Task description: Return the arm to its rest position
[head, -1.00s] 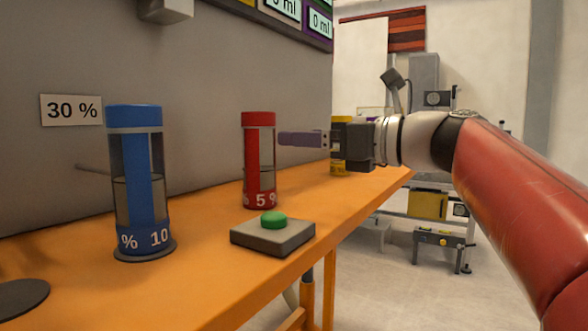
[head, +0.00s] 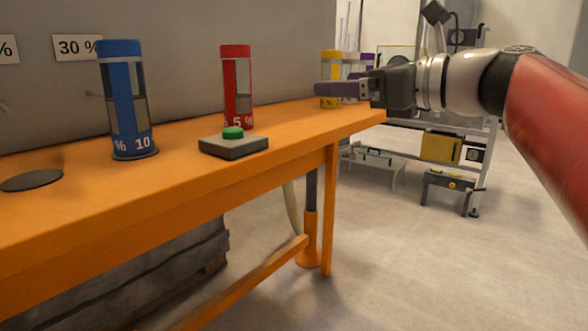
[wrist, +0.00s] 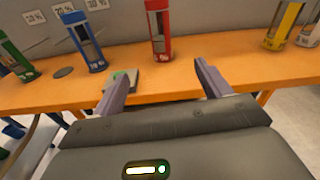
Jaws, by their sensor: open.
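My gripper (head: 338,89) is at the right of the head view, held out over the right end of the orange table, in front of the yellow cylinder. In the wrist view my gripper (wrist: 162,85) shows two purple fingers spread apart with nothing between them. The red arm reaches in from the right edge of the head view. The gripper touches nothing that I can see.
The orange table (head: 200,170) carries a blue cylinder (head: 122,100), a red cylinder (head: 236,88), a yellow cylinder (head: 330,80) and a green-button box (head: 233,147). A green cylinder (wrist: 15,60) shows in the wrist view. A metal cart (head: 415,150) stands behind. The floor at right is clear.

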